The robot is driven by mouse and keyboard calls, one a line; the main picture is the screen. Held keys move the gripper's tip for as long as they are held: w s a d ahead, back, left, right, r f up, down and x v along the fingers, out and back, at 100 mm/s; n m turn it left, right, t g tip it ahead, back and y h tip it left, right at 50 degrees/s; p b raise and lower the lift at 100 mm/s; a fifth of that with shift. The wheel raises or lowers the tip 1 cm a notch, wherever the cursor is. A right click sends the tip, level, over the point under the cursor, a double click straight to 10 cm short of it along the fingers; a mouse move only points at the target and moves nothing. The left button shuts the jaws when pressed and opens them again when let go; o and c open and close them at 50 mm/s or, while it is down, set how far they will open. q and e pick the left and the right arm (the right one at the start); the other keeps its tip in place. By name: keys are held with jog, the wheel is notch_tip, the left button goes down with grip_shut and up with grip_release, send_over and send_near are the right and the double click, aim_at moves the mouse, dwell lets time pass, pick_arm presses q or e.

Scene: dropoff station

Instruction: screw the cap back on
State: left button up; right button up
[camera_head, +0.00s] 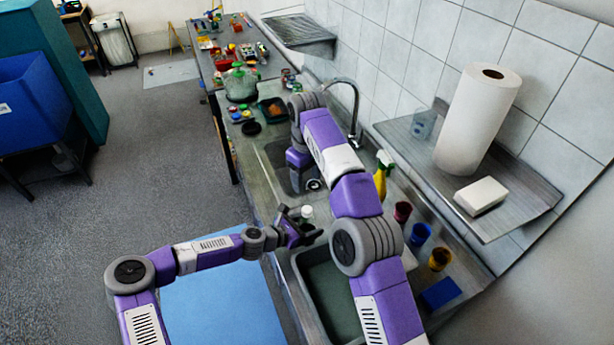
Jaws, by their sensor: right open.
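A small white piece (307,212), which looks like a cap or bottle top, shows at my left gripper (302,226), above the counter strip between the two basins. My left gripper's dark fingers are beside it; whether they grip anything is too small to tell. My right arm reaches over the counter and bends down into the far basin. My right gripper (300,180) is low in that basin, open, and partly hidden by my own wrist. I cannot make out a separate bottle and cap clearly.
A tap (352,105) and a yellow spray bottle (382,174) stand along the wall. Cups (420,233) and a blue block (441,293) are at right. A wall shelf (520,205) holds a paper roll (478,120). The near basin (328,290) looks empty.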

pick_arm(q)
jog(key=o, duration=0.3)
jog(key=shift+a, duration=0.1)
jog(key=v, duration=0.7)
jog(key=shift+s+a+r, duration=0.1)
jog(key=shift+s+r, duration=0.05)
